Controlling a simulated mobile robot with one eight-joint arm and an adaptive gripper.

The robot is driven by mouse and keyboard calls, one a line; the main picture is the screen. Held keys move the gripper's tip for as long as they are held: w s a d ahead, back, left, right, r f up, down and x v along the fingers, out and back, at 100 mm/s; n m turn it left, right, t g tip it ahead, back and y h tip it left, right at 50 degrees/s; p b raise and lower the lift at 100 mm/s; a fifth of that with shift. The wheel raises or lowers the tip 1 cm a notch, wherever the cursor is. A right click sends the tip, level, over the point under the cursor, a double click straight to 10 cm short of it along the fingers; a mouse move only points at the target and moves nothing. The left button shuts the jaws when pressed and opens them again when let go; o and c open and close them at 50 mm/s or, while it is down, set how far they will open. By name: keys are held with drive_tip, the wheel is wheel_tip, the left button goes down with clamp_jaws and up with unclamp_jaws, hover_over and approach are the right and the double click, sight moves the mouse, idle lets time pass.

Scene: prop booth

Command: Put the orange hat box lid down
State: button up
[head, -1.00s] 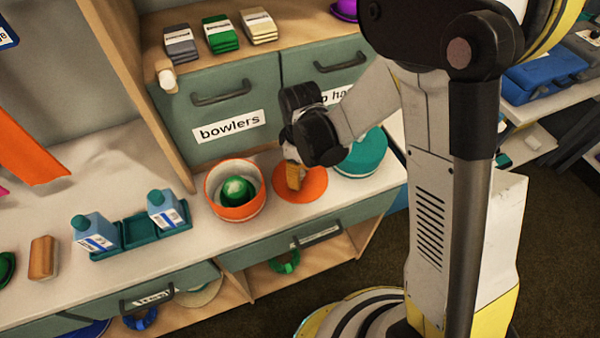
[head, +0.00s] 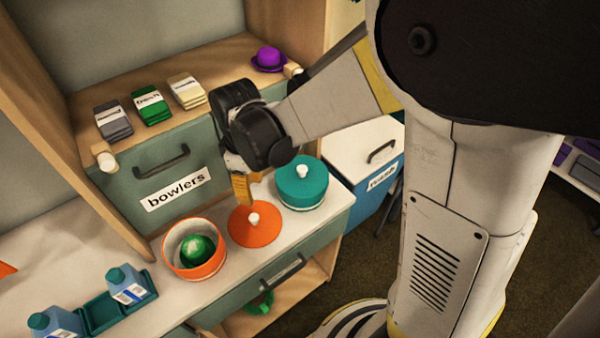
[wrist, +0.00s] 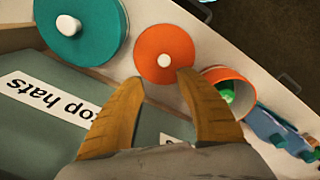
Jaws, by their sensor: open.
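The orange hat box lid (head: 241,230) lies flat on the white counter, its white knob facing up. It also shows in the wrist view (wrist: 151,47). The open orange hat box (head: 189,262) stands just left of it with a green hat (head: 197,250) inside. My gripper (head: 243,188) is above and behind the lid, clear of it. In the wrist view its two tan fingers (wrist: 160,92) are spread apart with nothing between them, and the lid lies beyond their tips.
A teal hat box with its lid on (head: 302,180) stands right of the orange lid. Blue bottles (head: 127,284) stand in a teal tray (head: 101,312) at left. The "bowlers" drawer front (head: 160,160) rises behind. The counter's front edge is close to the lid.

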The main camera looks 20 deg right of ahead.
drive_tip(key=s+d+r+m+t, duration=0.6)
drive_tip(key=s+d+r+m, duration=0.4)
drive_tip(key=d+r+m, duration=0.1)
wheel_tip(320, 180, up, 2)
drive_tip(key=shift+s+d+r+t, duration=0.1)
drive_tip(key=shift+s+d+t, duration=0.25)
drive_tip(key=shift+d, duration=0.4)
